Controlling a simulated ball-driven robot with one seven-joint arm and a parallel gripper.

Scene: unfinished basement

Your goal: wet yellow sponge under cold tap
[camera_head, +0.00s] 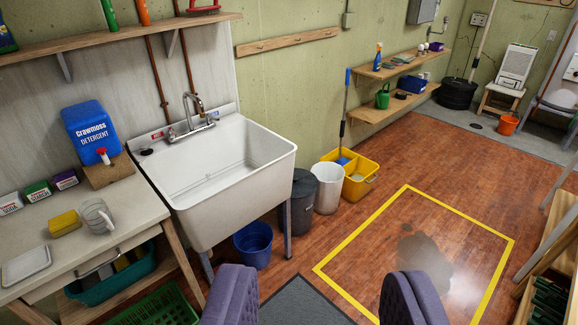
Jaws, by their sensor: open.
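The yellow sponge (64,223) lies on the wooden counter (130,205) at the left, beside a grey-white mug. The white utility sink (248,172) stands right of the counter, its basin looking empty. A chrome tap (195,113) with a curved spout is at the sink's back edge. A red label shows left of it and a small blue mark near its right side; no water stream is visible. My gripper (322,298) shows as two purple padded fingers at the bottom. It is open and empty, well right of the sponge and in front of the sink.
A blue detergent container (85,128) with a red spout stands on the counter behind the mug (97,215). A white tray (26,265) lies at the counter's front left. A blue bucket (254,245) and bins stand by the sink. The yellow-taped floor has a dark wet patch (424,258).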

